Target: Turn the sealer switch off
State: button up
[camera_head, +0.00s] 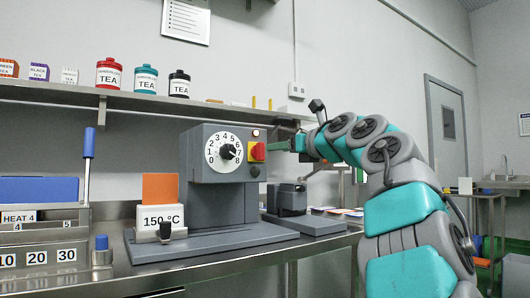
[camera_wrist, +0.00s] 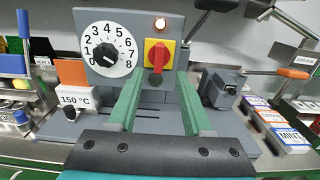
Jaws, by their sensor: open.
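The grey sealer (camera_head: 215,203) stands on the steel counter. Its front has a round white dial with a black knob (camera_head: 228,152). Right of the dial is the red switch (camera_wrist: 158,55) on a yellow plate (camera_wrist: 151,46); its red handle looks upright in the wrist view. In the head view the switch (camera_head: 257,152) is partly beside my fingers. A lamp (camera_wrist: 160,24) above the switch glows. My gripper (camera_wrist: 160,84) is open and empty, its green fingers pointing at the sealer front, with the switch seen between and beyond their tips. I cannot tell whether they touch it.
A white "150 °C" sign (camera_head: 161,218) with an orange card stands at the sealer's left. A small dark grey device (camera_head: 287,199) stands at its right. Tea tins line the shelf (camera_head: 60,90) above. Labelled boxes (camera_wrist: 285,136) lie to the right.

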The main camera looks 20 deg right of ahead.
aim_at(263, 150)
jog(key=shift+p+x, duration=2)
jog(key=shift+x, duration=1.85)
grip_shut()
